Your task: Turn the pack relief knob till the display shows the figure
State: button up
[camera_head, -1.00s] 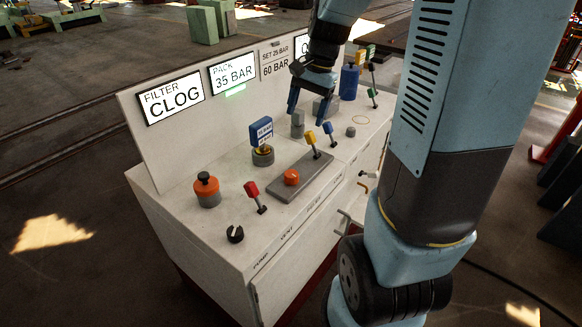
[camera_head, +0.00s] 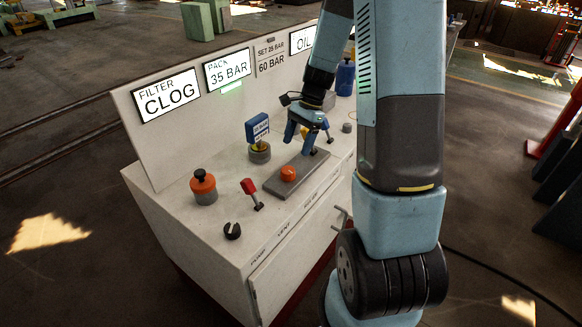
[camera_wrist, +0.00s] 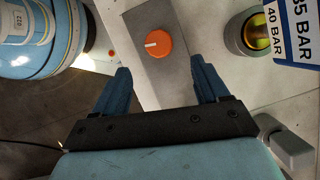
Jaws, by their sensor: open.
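An orange knob (camera_head: 288,174) with a white pointer line sits on a grey plate (camera_head: 273,184) on the console top. I take it for the relief knob, though I see no label on it. It also shows in the wrist view (camera_wrist: 158,43), just beyond my fingertips and between their lines. My gripper (camera_head: 301,143) is open and empty, above the plate's far end, apart from the knob. The lit pack display (camera_head: 228,71) reads 35 BAR. The plate beside it (camera_head: 271,56) reads SET 25 BAR and 60 BAR, its small first figure hard to read.
A gauge with a blue card (camera_head: 258,129) stands left of my gripper. The filter display (camera_head: 166,92) reads CLOG. A lever near my fingers is partly hidden.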

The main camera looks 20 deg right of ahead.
aim_at(288, 169)
jog(key=x, duration=0.9)
jog(key=shift+f, duration=0.1)
jog(key=shift+c, duration=0.2)
